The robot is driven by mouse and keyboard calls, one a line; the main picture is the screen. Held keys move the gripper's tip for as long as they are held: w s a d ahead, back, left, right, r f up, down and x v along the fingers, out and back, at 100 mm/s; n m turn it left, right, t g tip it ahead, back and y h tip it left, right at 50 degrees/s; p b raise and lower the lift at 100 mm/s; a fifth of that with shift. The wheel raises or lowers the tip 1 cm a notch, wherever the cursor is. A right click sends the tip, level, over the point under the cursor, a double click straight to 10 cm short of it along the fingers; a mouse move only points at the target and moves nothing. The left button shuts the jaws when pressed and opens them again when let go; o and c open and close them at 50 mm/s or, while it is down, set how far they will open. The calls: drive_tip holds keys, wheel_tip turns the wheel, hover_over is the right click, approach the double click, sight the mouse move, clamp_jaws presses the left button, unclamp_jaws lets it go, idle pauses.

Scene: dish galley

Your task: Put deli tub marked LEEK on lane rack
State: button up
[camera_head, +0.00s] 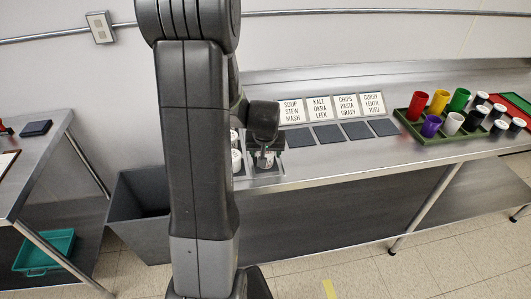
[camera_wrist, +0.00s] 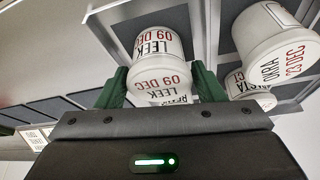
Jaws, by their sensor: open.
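The white deli tub marked LEEK, 09 DEC (camera_wrist: 160,66) stands between the green fingers of my gripper (camera_wrist: 160,86) in the wrist view. The fingers are open on either side of it; firm contact cannot be told. In the head view my gripper (camera_head: 264,152) is low over the tub (camera_head: 265,162), mostly hiding it. The lane rack's dark pads (camera_head: 328,134) lie to the right on the steel counter, behind them name cards; one card (camera_head: 322,108) reads KALE, OKRA, LEEK.
A tub marked OKRA (camera_wrist: 285,58) stands beside it, with another tub partly hidden below. A green tray (camera_head: 408,121) of colored cups stands at the right. A grey bin (camera_head: 138,215) stands below left. My arm blocks part of the counter.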

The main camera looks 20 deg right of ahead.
drive_tip(key=v, duration=1.1)
drive_tip(key=shift+b, duration=0.35)
